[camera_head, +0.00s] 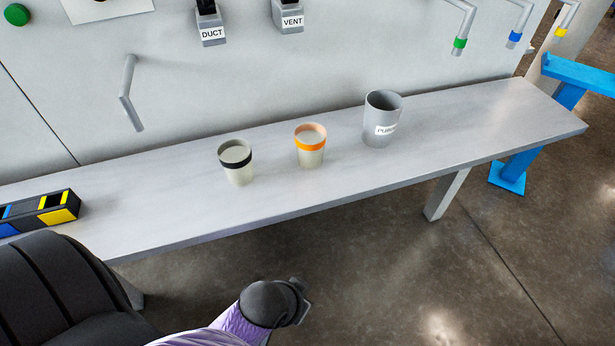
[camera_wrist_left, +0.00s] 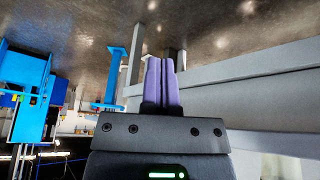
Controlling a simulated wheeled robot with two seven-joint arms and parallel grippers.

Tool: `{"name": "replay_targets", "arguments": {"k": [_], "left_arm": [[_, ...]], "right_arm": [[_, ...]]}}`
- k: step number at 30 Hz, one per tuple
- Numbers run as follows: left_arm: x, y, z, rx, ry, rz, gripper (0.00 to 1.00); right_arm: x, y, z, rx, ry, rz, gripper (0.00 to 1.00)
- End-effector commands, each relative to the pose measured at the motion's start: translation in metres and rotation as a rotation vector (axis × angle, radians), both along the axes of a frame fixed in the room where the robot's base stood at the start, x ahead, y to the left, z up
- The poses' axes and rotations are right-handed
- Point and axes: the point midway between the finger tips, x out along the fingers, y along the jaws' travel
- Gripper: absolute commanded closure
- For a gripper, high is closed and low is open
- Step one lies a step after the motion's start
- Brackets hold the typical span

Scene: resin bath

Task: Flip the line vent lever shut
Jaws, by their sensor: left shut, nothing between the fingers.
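The vent lever's grey housing (camera_head: 288,15), labelled VENT, is on the wall panel at the top of the head view. Only a small dark part shows above the label and the picture's top edge cuts it off, so I cannot tell the lever's position. A similar housing labelled DUCT (camera_head: 210,24) is to its left. In the left wrist view my left gripper's purple fingers (camera_wrist_left: 162,84) are together and empty, away from the panel levers. A dark and purple part of my arm shows low in the head view, below the bench's front edge. My right gripper is not in view.
The grey bench (camera_head: 200,215) carries a black-banded cup (camera_head: 236,167), an orange-banded cup (camera_head: 310,152), a grey container (camera_head: 379,125) and a dark block with yellow and blue (camera_head: 42,212). A bent grey handle (camera_head: 128,95) and several coloured-tip pipes project from the panel.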

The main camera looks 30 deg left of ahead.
Motion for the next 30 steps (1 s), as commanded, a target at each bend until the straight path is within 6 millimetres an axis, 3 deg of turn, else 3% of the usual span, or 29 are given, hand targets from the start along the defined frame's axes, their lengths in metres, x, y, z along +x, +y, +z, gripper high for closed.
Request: {"name": "replay_targets", "arguments": {"k": [1,7,10,13,16,21,30], "left_arm": [[0.026,-0.003,0.037,-0.050,-0.118,0.042,1.00],[0.149,0.004,0.165,-0.431,-0.809,0.316,1.00],[0.184,0.024,0.223,-0.660,-1.153,0.457,1.00],[0.196,0.050,0.268,-0.862,-1.455,0.574,1.00],[0.194,0.072,0.296,-1.010,-1.689,0.655,1.00],[0.183,0.091,0.313,-1.128,-1.897,0.718,1.00],[0.181,0.093,0.315,-1.140,-1.926,0.722,1.00]], "right_arm": [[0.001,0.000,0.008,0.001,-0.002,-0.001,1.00],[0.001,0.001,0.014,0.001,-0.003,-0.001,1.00],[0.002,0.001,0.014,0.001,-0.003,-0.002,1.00],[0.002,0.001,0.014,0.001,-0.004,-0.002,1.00],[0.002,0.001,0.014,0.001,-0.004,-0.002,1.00],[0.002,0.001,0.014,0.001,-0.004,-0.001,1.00],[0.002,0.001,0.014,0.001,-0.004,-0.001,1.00]]}}
